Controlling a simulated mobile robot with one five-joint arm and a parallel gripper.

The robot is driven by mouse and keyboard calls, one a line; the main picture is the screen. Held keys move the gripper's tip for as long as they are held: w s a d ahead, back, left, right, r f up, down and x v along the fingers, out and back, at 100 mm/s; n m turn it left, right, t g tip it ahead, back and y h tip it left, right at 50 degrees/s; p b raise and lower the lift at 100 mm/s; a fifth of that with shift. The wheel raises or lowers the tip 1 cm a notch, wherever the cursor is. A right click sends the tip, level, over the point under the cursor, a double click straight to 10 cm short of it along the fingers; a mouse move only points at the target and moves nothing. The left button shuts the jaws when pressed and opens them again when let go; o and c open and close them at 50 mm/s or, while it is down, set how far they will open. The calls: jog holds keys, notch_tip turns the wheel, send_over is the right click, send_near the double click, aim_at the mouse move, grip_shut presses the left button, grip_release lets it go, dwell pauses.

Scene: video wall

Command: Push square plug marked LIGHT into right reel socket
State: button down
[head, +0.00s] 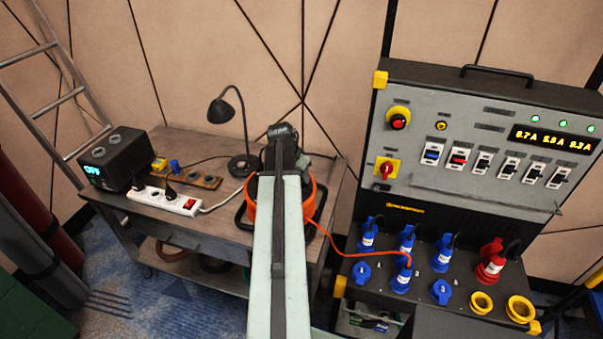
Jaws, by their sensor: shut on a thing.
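My gripper (281,150) is at the end of my pale arm, over the right part of the wooden bench. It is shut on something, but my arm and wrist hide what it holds. The orange cable reel (309,194) stands on the bench behind my arm. Only its orange rim and part of its dark frame show. Its sockets, including the right one, are hidden. I cannot make out a square plug marked LIGHT or any such label.
A black desk lamp (239,164), a white power strip (161,198) and a black box reading OFF (112,160) are on the bench (208,228). An orange cable (343,252) runs from the reel to the grey power cabinet (455,218) with blue and red plugs at right. A ladder leans at left.

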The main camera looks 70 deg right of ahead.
jog(key=shift+f, duration=0.3)
jog(key=c, duration=0.9)
grip_release()
jog(key=o, duration=0.4)
jog(key=shift+r, duration=0.1)
notch_tip(320, 180, up, 6)
jog(key=p, duration=0.5)
jog(key=shift+p, duration=0.4)
